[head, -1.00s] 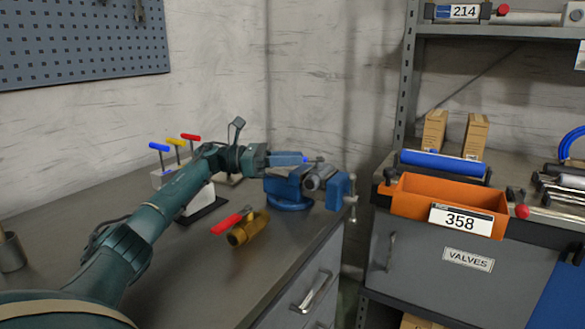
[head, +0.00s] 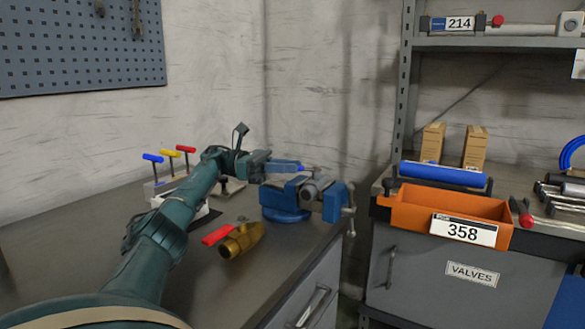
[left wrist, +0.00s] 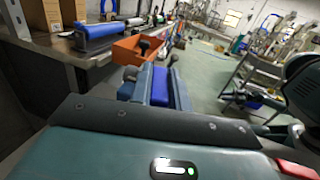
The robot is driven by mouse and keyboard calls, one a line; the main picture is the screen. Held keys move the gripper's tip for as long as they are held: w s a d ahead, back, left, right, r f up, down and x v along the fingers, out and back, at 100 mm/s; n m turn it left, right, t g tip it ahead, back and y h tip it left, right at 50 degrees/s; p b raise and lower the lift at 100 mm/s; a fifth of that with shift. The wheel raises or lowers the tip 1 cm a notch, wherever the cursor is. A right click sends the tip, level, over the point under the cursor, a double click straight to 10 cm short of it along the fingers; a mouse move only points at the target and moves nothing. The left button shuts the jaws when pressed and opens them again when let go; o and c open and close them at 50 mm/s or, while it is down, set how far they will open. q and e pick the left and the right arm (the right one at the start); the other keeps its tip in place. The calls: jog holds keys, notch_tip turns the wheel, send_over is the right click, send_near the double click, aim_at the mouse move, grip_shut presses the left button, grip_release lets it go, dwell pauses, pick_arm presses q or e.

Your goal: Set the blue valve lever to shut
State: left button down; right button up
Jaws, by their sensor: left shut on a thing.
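The blue valve lever (head: 285,167) lies roughly level above the blue vise (head: 285,203) at the bench's right end, pointing left toward my arm. My left gripper (head: 268,167) reaches it from the left and is shut on its near end. The fingertips and the lever's pivot are too small to make out clearly. In the left wrist view, a bright blue part (left wrist: 160,86) shows beyond my gripper's teal body, between darker blue pieces; I cannot tell whether it is the lever or the vise. My right gripper is not in view.
A brass valve with a red lever (head: 240,240) lies on the bench in front of the vise. Blue, yellow and red T-handles (head: 168,156) stand behind my arm. An orange bin (head: 405,211) sits on the cabinet at right, past a gap.

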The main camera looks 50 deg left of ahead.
pick_arm(q)
jog(key=c, duration=1.3)
grip_release()
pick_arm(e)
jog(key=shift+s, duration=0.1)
pick_arm(q)
notch_tip(320, 180, up, 9)
jog(key=p, duration=0.2)
jog(key=shift+r+p, duration=0.15)
jog(key=shift+p, duration=0.25)
jog(key=shift+r, duration=0.4)
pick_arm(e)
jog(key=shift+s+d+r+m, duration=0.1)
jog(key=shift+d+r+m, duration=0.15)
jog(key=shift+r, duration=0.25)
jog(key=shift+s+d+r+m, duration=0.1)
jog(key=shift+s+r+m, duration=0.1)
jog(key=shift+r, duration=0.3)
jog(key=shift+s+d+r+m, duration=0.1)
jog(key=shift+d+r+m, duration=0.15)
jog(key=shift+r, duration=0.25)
